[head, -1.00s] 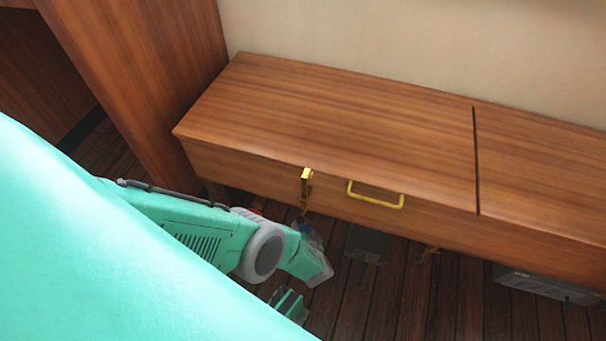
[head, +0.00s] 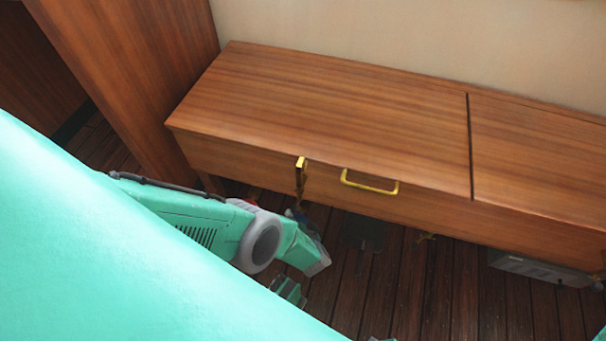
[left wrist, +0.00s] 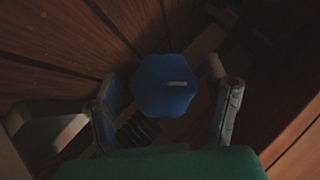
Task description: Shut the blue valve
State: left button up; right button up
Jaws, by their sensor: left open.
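The blue valve (left wrist: 160,72) shows in the left wrist view as a lobed blue knob with a pale bar mark on its face. My left gripper (left wrist: 165,100) is open, with one finger on each side of the knob. Dark gaps show between the knob and the fingers, though the left finger comes close to its edge; contact cannot be told. In the head view my left arm reaches down to the front of the wooden bench, and its fingers and the valve are mostly hidden there.
The wooden bench (head: 330,105) has a yellow handle (head: 370,187) and a yellow latch (head: 300,165) on its front, close above my left wrist. A wooden panel (head: 130,75) stands at the left. A grey box (head: 540,268) lies under the bench. Plank floor (head: 420,300) is open in front.

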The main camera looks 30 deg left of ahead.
pick_arm(q)
jog(key=v, duration=1.2)
jog(key=shift+w, duration=0.1)
